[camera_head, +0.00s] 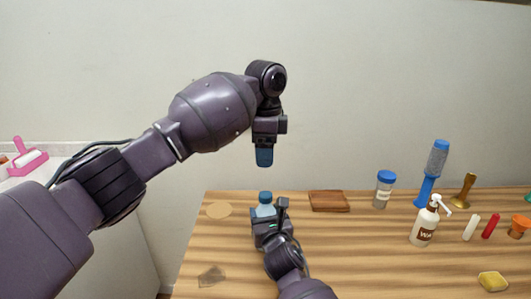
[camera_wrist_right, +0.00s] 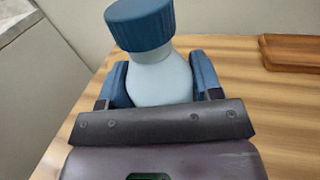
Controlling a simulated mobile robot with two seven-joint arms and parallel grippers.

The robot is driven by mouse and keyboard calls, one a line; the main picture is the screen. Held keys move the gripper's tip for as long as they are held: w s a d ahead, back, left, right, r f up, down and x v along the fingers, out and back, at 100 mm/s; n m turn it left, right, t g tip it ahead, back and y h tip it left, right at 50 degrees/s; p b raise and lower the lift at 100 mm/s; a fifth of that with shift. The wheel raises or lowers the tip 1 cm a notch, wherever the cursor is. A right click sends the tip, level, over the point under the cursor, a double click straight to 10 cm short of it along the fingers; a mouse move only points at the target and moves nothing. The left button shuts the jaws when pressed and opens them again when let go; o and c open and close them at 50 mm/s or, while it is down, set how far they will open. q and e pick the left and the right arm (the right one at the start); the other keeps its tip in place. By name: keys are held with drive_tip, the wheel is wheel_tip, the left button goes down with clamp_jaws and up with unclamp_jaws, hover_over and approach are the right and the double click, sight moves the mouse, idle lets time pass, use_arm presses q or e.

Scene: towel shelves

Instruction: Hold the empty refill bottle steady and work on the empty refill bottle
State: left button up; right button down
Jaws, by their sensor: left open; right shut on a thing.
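The refill bottle (camera_head: 265,204) is pale blue-grey with a dark blue cap (camera_wrist_right: 140,23). It stands on the wooden table, and its lower part is hidden by my right gripper. My right gripper (camera_wrist_right: 160,85) is shut on the bottle's body, with one blue finger on each side. It also shows in the head view (camera_head: 268,222). My left gripper (camera_head: 264,158) points down above the bottle, apart from the cap. It is open and nothing shows between its fingers.
A brown wooden board (camera_head: 329,201) lies right of the bottle. A blue-lidded jar (camera_head: 383,190), a white pump bottle (camera_head: 425,224), a blue brush (camera_head: 432,172) and a yellow sponge (camera_head: 492,281) stand or lie further right. A round tan disc (camera_head: 218,210) lies left. The front left table is mostly clear.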

drive_tip(key=shift+c, duration=1)
unclamp_jaws()
use_arm(q)
wheel_tip(320, 180, up, 6)
drive_tip(key=p, duration=0.2)
drive_tip(key=shift+s+t, duration=0.3)
drive_tip(key=shift+s, duration=0.15)
use_arm(e)
drive_tip(key=v, duration=1)
drive_tip(key=shift+s, duration=0.4)
